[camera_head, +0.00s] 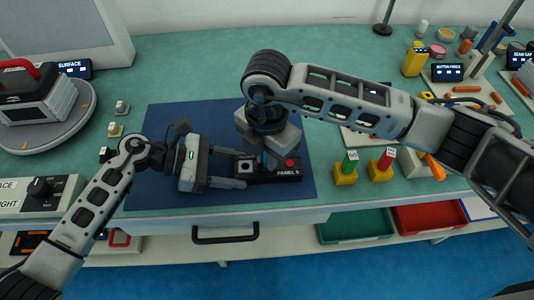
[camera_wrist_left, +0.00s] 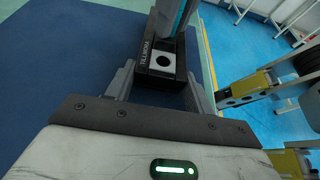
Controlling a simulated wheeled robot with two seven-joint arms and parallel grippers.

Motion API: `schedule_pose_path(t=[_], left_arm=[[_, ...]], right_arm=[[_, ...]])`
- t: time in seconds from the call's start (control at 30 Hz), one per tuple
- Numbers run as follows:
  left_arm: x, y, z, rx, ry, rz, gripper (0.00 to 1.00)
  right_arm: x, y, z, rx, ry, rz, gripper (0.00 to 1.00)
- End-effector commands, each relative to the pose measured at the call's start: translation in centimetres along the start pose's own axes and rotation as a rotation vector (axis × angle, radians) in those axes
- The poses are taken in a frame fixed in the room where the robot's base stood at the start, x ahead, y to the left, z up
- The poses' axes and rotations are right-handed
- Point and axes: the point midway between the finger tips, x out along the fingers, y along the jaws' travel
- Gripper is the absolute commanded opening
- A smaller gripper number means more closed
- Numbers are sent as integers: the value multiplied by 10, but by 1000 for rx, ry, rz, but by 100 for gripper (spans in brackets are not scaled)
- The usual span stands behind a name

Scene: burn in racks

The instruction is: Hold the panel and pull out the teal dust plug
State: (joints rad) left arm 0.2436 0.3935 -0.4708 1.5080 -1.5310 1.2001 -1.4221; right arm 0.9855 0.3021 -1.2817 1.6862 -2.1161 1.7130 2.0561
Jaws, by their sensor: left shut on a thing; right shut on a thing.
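My left gripper (camera_head: 243,169) comes from the left and is shut on the panel's left end. In the left wrist view its fingers (camera_wrist_left: 160,88) flank the panel (camera_wrist_left: 148,78), which has a pale square socket with a dark round hole. My right gripper (camera_head: 268,158) points down over the middle of the panel, shut on the teal dust plug (camera_wrist_left: 170,18). The plug is mostly hidden in the head view; whether it is still seated cannot be told.
The blue mat (camera_head: 165,120) has free room around the panel. Green (camera_head: 350,163) and red (camera_head: 386,160) plugs on yellow bases stand at the right. A round grey turntable (camera_head: 75,125) is at the left. A drawer handle (camera_head: 225,237) is below the table edge.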

Motion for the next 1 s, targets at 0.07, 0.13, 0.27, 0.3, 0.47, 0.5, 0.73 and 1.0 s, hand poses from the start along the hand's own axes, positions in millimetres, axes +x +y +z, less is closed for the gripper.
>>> schedule_pose_path(t=[0.07,0.13,0.27,0.3,0.47,0.5,0.73,1.0], left_arm=[[0,0,-1,-1,3,-1,24],[0,0,-2,-1,4,-1,24],[0,-1,-2,-1,4,-2,24],[0,-1,-2,-2,4,-2,24],[0,-1,-2,-1,4,-2,24],[0,-1,-2,-1,4,-2,24],[0,-1,-2,-1,3,-3,24],[0,-1,-1,-1,3,-3,24]], right_arm=[[-3,1,0,0,0,4,0],[-4,1,0,0,0,4,0],[-5,1,0,0,0,4,0],[-6,1,0,0,0,4,0],[-7,1,0,0,0,4,0],[-8,1,0,0,-1,4,0],[-10,1,0,0,-1,3,0],[-11,0,0,0,-1,2,0]])
